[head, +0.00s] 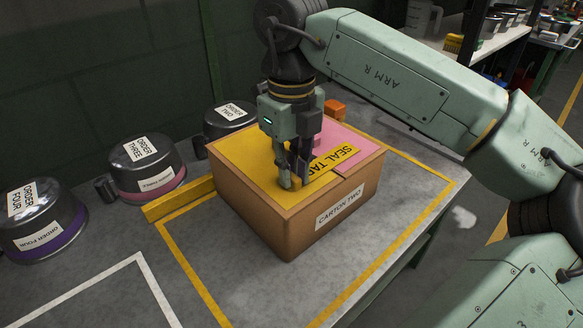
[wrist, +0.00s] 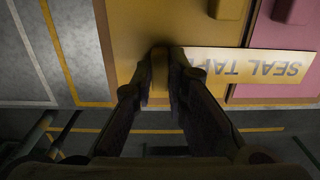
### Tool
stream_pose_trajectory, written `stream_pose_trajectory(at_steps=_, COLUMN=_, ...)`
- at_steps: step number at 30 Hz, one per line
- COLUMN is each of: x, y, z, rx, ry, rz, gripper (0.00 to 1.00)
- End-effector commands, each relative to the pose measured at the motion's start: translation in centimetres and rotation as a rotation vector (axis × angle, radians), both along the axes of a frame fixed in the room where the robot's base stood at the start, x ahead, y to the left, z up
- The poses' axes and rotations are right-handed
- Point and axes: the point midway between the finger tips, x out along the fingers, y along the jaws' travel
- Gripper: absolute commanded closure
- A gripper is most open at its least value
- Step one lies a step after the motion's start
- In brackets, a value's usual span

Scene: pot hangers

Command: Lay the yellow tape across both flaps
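The carton (head: 265,222), labelled CARTON TWO, stands on the bench with its yellow flap (head: 243,152) and pink flap (head: 352,137) lying closed, side by side. The yellow tape (head: 333,160), printed SEAL TAPE, runs from the yellow flap over the seam onto the pink flap. It also shows in the wrist view (wrist: 260,66). I cannot tell whether its whole length touches the flaps. My gripper (head: 293,184) points down over the yellow flap near its front edge, at the tape's left end. In the wrist view its fingertips (wrist: 163,58) are close together around a small yellow end piece.
Pots labelled ORDER TWO (head: 229,117), ORDER THREE (head: 146,167) and ORDER FOUR (head: 42,217) stand along the wall. A yellow bar (head: 180,199) lies left of the carton. An orange block (head: 335,108) shows behind it. The bench in front is clear.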

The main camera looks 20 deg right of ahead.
Motion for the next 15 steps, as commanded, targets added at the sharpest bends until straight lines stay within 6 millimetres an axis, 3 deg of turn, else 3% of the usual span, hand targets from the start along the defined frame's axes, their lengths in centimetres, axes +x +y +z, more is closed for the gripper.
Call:
stream_pose_trajectory(at_steps=8, x=-0.01, y=0.0, z=0.06, rx=0.0, ry=0.0, rz=0.0, gripper=0.67)
stream_pose_trajectory(at_steps=15, x=-0.01, y=0.01, z=0.07, rx=0.0, ry=0.0, rz=0.0, gripper=0.67)
